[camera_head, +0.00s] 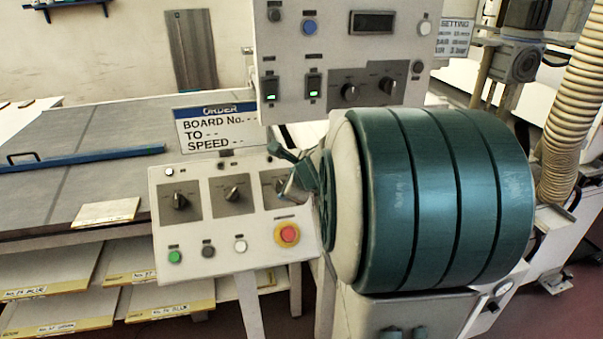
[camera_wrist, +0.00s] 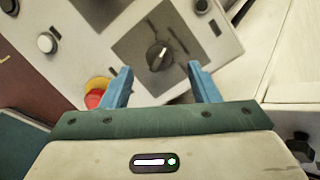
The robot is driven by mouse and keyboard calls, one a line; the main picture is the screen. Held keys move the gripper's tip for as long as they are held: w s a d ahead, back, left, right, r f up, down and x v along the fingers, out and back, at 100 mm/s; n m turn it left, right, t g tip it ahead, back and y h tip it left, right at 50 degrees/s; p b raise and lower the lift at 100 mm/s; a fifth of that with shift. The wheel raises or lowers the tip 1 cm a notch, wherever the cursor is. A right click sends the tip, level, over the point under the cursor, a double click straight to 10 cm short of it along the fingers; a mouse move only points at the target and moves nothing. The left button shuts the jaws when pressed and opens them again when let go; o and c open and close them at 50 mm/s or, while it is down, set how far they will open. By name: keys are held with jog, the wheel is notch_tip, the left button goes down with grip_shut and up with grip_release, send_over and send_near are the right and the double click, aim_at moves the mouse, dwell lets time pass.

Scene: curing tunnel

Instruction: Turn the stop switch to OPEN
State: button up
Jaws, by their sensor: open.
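A sloped white control panel in the head view carries a row of three black rotary switches on grey plates. The rightmost switch is mostly hidden behind my gripper (camera_head: 285,170). In the wrist view a black rotary knob (camera_wrist: 159,56) with a pale pointer line sits on its grey plate, the pointer slanted. My gripper (camera_wrist: 160,70) is open, with one blue finger on each side below the knob in the picture. The knob is between and just beyond the fingertips, and no contact shows. The labels are too small to read, so I cannot confirm which is the stop switch.
A red emergency button (camera_head: 287,234) with a yellow collar is close to the gripper. It also shows beside the left finger in the wrist view (camera_wrist: 94,97). Green, dark and white buttons line the panel's lower edge. An upper control box (camera_head: 345,55) hangs behind.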

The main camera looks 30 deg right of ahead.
jog(key=p+v, duration=0.1)
jog(key=v, duration=0.8)
jog(key=shift+p, duration=0.4)
jog(key=s+a+f+n+g+y, duration=0.1)
jog(key=s+a+n+g, duration=0.1)
jog(key=s+a+n, duration=0.35)
jog(key=s+a+f+n+g+y, duration=0.1)
jog(key=s+a+f+n+y, duration=0.1)
jog(key=a+n, duration=0.65)
jog(key=s+a+f+n+g+h, duration=0.2)
jog(key=s+n, duration=0.6)
jog(key=n, duration=0.5)
jog(key=shift+f+g+h, duration=0.3)
jog(key=shift+f+g, duration=0.2)
jog(key=shift+g, duration=0.1)
